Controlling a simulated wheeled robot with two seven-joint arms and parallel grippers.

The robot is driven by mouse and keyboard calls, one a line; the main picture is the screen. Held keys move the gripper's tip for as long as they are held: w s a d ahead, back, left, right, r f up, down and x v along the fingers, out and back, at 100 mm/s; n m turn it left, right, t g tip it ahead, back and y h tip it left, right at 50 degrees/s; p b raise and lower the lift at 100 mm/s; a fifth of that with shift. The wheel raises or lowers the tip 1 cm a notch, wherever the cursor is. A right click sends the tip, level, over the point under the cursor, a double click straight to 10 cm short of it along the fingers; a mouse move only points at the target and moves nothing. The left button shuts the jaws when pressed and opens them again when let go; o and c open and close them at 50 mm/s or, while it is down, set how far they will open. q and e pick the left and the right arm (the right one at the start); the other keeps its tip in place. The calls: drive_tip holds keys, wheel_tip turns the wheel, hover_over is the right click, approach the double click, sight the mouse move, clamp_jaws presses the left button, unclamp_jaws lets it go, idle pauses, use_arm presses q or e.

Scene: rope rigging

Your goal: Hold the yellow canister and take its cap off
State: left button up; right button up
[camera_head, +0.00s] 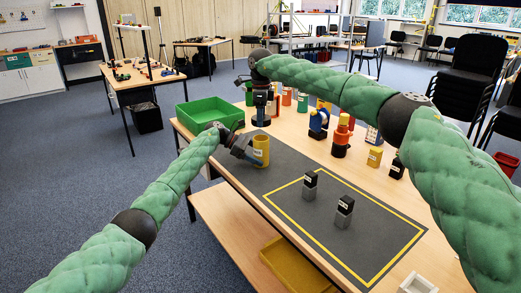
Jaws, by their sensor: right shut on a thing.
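The yellow canister (261,153) stands upright on the dark mat near the table's left edge, with a small label on its side. My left gripper (248,150) is low at its left side, with the fingers at the canister wall; the picture is too small to show whether they are closed on it. My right gripper (262,119) points down just above the canister. It is shut on a small dark thing, most likely the cap, though the fingers hide most of it. A narrow gap seems to show between that thing and the canister's top.
A green tray (198,107) is at the table's far left corner. Two grey blocks with black tops (344,207) stand inside the mat's yellow outline. Several coloured bottles and canisters stand along the far and right side, near my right arm. The mat's middle is mostly clear.

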use_arm(q)
drive_tip(key=shift+a, duration=0.15)
use_arm(e)
drive_tip(key=shift+f, duration=0.15)
use_arm(q)
drive_tip(key=shift+b+v, duration=0.6)
drive_tip(key=shift+v, duration=0.25)
use_arm(e)
drive_tip(key=shift+f, duration=0.45)
use_arm(q)
drive_tip(key=shift+b+v, duration=1.6)
drive_tip(key=shift+v, duration=1.4)
drive_tip(key=shift+w+a+r, duration=0.1)
drive_tip(key=shift+a+r, duration=0.15)
drive_tip(key=shift+a, duration=0.2)
use_arm(e)
drive_tip(key=shift+f, duration=1.8)
